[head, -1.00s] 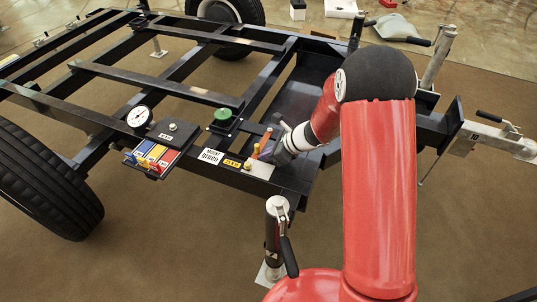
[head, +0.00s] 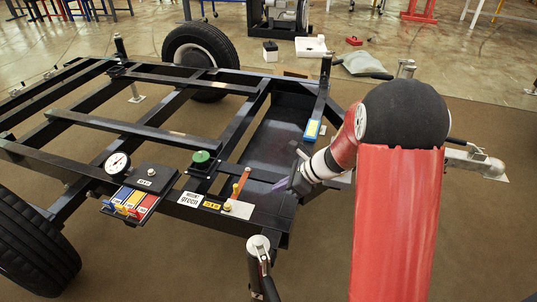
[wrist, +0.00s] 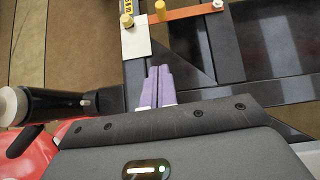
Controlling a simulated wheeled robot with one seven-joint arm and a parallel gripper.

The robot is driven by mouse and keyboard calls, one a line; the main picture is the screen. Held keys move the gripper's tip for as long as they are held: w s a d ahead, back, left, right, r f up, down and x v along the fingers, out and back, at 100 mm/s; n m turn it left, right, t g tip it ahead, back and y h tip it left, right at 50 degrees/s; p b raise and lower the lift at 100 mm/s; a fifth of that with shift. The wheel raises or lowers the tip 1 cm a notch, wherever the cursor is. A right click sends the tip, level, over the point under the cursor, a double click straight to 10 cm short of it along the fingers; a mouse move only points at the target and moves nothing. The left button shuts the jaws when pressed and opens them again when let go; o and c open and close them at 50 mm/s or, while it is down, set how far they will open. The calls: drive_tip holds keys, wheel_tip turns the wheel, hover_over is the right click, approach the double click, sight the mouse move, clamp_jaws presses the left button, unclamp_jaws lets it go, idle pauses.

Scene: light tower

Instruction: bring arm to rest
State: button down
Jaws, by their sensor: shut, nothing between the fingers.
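My arm reaches from the right over the black trailer frame (head: 140,130) in the head view. My gripper (head: 281,185) points left, above the frame's front corner, with its fingers partly small and dark in that view. In the wrist view my gripper (wrist: 157,84) shows two lilac fingers side by side, shut with nothing between them. The orange lever (head: 241,183) on its white plate (head: 238,209) is to the left of the fingertips, apart from them. The lever also shows at the top of the wrist view (wrist: 183,14).
A green knob (head: 201,158), a dial gauge (head: 117,164) and a tray of coloured blocks (head: 130,202) sit along the frame's near edge. A jack post (head: 260,265) stands in front. A blue-and-yellow piece (head: 312,130) lies on the frame's right side.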

drive_tip(key=s+d+r+n+t+h, duration=0.1)
drive_tip(key=s+d+r+n+h, duration=0.3)
drive_tip(key=s+r+n, duration=0.5)
drive_tip(key=s+d+r+n+t+h, duration=0.2)
drive_tip(key=s+d+r+n+h, duration=0.2)
drive_tip(key=s+r+n, duration=0.5)
drive_tip(key=s+d+n, duration=0.1)
drive_tip(key=s+n, duration=0.2)
drive_tip(key=s, duration=0.4)
drive_tip(key=shift+s+h, duration=0.3)
drive_tip(key=shift+s, duration=0.1)
